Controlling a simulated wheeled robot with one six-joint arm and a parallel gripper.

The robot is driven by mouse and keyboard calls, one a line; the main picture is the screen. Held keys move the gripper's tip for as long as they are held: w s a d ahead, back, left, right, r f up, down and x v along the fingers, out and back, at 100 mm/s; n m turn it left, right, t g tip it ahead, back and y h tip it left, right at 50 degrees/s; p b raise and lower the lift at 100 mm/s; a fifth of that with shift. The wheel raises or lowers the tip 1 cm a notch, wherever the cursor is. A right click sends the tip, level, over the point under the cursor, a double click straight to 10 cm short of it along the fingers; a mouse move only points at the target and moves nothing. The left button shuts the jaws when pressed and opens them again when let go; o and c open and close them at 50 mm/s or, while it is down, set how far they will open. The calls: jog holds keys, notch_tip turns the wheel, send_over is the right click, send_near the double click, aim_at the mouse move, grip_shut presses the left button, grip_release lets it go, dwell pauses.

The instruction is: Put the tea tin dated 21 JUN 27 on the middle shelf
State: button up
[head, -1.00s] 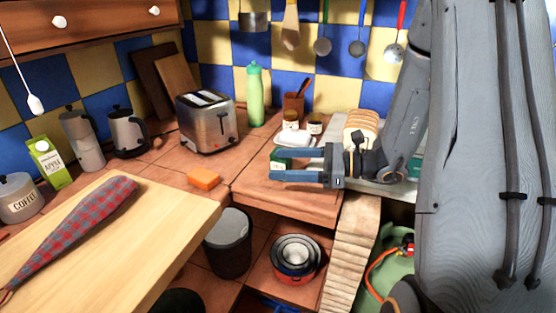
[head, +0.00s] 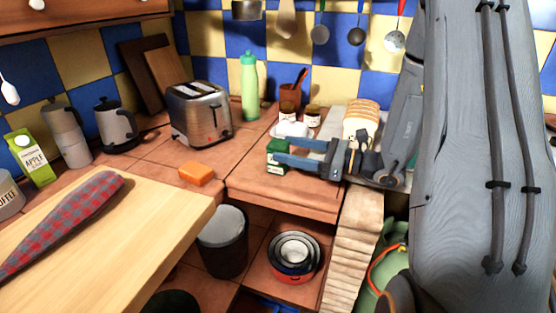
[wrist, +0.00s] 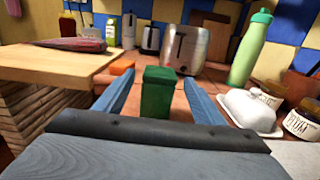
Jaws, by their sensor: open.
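A small dark green tin (head: 277,157) stands upright on the tiled counter, in front of a white butter dish. It also shows in the wrist view (wrist: 157,95), at the middle. No date is readable on it, so I cannot tell if it is the one dated 21 JUN 27. My gripper (head: 280,151) is open, its blue fingers level and pointing left at the tin. In the wrist view the tin stands between the finger lines, near the tips; contact cannot be made out. Shelf space shows under the counter, but I cannot tell which shelf is the middle one.
Nested bowls (head: 293,257) and a dark bin (head: 222,240) stand below the counter. An orange sponge (head: 197,173), a toaster (head: 200,113), a green bottle (head: 250,88) and the butter dish (wrist: 250,110) surround the tin. Bread (head: 361,117) is behind my gripper.

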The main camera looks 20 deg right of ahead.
aim_at(268, 145)
jog(key=p+x, duration=0.1)
jog(key=x, duration=0.5)
jog(key=shift+a+r, duration=0.15)
jog(key=shift+w+a+p, duration=0.3)
jog(key=shift+w+a, duration=0.05)
jog(key=shift+a, duration=0.05)
jog(key=c, duration=1.3)
